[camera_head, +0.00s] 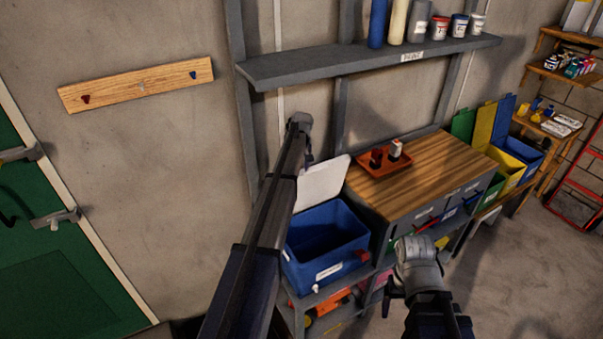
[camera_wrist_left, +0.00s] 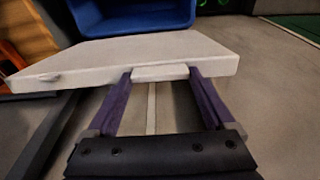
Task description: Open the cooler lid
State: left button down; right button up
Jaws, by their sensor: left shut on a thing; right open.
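The blue cooler (camera_head: 308,268) sits on a low shelf unit beside a wood-topped cabinet. Its white lid (camera_head: 322,186) is raised steeply at the back, and the blue interior shows. My left arm reaches over the cooler to the lid. In the left wrist view, the purple fingers of my left gripper (camera_wrist_left: 160,75) are shut on the lip at the edge of the white lid (camera_wrist_left: 95,58), with the blue cooler (camera_wrist_left: 130,22) beyond. In the head view those fingers are mostly hidden by the arm. My right gripper (camera_head: 393,286) is open, in front of the cabinet, apart from the cooler.
The cabinet (camera_head: 450,165) right of the cooler holds an orange tray (camera_head: 378,170) with small items. A grey wall shelf (camera_head: 370,62) with bottles and cans hangs above. A green door (camera_head: 60,270) is at left. Floor at right (camera_head: 530,270) is clear.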

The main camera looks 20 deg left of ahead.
pick_arm(q)
jog(key=shift+w+a+r, duration=0.1)
jog(key=shift+w+a, duration=0.25)
jog(key=shift+a, duration=0.15)
grip_release()
jog(key=shift+r, duration=0.1)
jog(key=r+p, duration=0.5)
jog(key=d+r+p, duration=0.1)
jog(key=r+p, duration=0.1)
jog(key=p, duration=0.1)
jog(key=shift+s+r, duration=0.25)
jog(key=shift+s, duration=0.1)
jog(key=shift+f, duration=0.2)
